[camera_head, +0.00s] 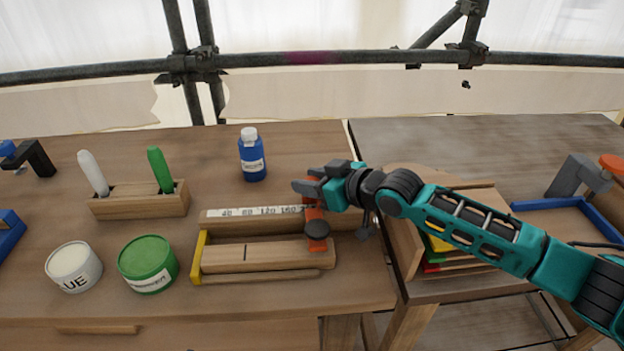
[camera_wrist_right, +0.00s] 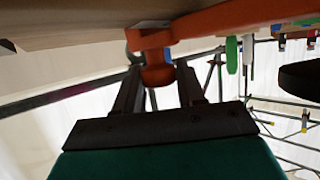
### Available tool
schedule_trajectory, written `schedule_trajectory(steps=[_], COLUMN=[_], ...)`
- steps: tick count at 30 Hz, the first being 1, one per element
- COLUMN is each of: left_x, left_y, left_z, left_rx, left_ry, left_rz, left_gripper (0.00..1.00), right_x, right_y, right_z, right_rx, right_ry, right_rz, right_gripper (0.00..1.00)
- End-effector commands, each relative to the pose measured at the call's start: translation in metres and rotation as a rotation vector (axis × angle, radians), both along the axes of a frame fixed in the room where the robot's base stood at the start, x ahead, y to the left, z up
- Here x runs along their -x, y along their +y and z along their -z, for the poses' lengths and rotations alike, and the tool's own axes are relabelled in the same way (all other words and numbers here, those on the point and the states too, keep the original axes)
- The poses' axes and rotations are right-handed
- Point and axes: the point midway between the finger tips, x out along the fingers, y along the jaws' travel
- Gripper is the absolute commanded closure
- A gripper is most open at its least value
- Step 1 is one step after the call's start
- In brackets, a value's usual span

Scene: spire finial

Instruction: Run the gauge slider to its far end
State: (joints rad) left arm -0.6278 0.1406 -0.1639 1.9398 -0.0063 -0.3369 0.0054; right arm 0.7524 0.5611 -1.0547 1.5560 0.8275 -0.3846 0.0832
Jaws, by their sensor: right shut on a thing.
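The gauge is a wooden fixture with a white number scale (camera_head: 262,212) along its back rail and a yellow end stop (camera_head: 199,257) at its left. The orange slider (camera_head: 316,228) with a dark round knob sits across it towards the right. My right gripper (camera_head: 308,188) is at the slider's back end, shut on it. In the right wrist view the orange slider (camera_wrist_right: 157,55) shows between the two fingers (camera_wrist_right: 157,88). A wooden piece with a dark line (camera_head: 268,256) lies in front of the scale, its left end close to the yellow stop. My left gripper is not in view.
A blue bottle (camera_head: 252,155) stands behind the gauge. A green tin (camera_head: 148,263), a white glue tin (camera_head: 73,266) and a wooden marker holder (camera_head: 138,200) are to the left. A wooden rack with coloured sheets (camera_head: 437,243) stands under my right arm.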

Motion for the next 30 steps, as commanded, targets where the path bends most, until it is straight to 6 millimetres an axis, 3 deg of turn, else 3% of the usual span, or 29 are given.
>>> schedule_trajectory(steps=[3,4,10,20,26,30], left_x=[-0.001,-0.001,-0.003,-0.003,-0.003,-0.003], left_y=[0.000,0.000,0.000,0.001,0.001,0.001], left_z=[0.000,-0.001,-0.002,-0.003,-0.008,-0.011], left_rx=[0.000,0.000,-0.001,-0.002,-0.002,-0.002], left_ry=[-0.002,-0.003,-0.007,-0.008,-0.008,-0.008], left_rz=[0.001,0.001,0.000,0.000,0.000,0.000], left_gripper=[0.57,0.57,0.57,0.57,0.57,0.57], right_x=[0.000,0.000,0.000,0.000,0.000,0.000], right_y=[0.000,0.000,0.000,0.001,0.000,0.001], right_z=[0.001,0.001,0.000,-0.005,-0.037,-0.072], right_rx=[0.000,0.000,0.001,-0.002,-0.002,-0.002], right_ry=[0.001,0.001,0.001,-0.001,-0.004,-0.005], right_rz=[0.000,0.000,0.000,-0.001,-0.001,-0.001], right_gripper=[1.00,0.60,0.41,0.40,0.40,0.40])
